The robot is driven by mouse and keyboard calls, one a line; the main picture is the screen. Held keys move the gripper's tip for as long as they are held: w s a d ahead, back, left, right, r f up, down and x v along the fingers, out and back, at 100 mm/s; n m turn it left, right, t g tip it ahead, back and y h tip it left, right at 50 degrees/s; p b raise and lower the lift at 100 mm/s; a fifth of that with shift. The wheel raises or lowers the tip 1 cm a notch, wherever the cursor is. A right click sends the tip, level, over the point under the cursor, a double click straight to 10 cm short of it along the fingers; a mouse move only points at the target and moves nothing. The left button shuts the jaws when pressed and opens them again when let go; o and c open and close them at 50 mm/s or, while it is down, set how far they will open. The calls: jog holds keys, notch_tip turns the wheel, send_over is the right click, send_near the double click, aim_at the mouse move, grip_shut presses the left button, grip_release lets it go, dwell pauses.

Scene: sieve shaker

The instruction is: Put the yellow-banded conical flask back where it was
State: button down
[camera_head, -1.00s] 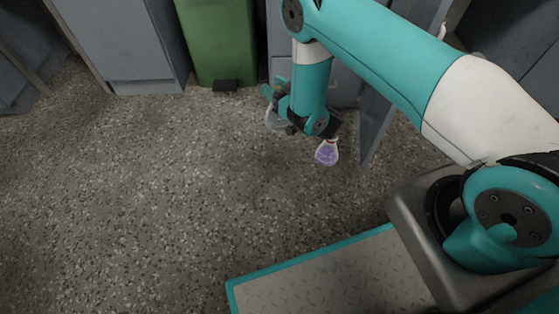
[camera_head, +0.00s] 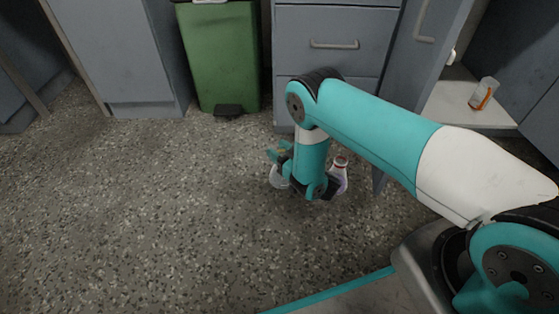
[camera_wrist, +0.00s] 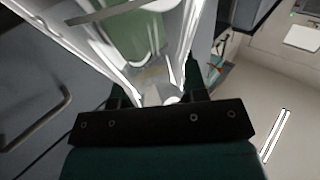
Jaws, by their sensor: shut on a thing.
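My gripper (camera_head: 284,157) hangs low over the floor at the end of the arm, shut on a clear glass vessel (camera_head: 279,177), taken as the yellow-banded conical flask. Its rounded clear body shows just left of the wrist. In the wrist view the glass (camera_wrist: 165,75) fills the space beyond the jaws, too close to show its full shape. Its yellow band is not clearly visible. A second flask (camera_head: 339,178) with a red band and pale purple contents shows just right of the wrist, partly hidden by it. I cannot tell whether that one touches the floor.
A green pedal bin (camera_head: 218,62) stands behind, beside grey drawers (camera_head: 333,44). At right, a grey cabinet door (camera_head: 428,50) stands open before a pale shelf (camera_head: 450,108) holding a clear orange-banded vessel (camera_head: 484,93). Open speckled floor lies to the left.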

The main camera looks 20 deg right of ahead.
jog(key=shift+f+b, duration=0.6)
jog(key=shift+f, duration=0.85)
jog(key=shift+f, duration=0.15)
jog(key=c, duration=0.7)
grip_release()
jog(key=shift+o, duration=0.2)
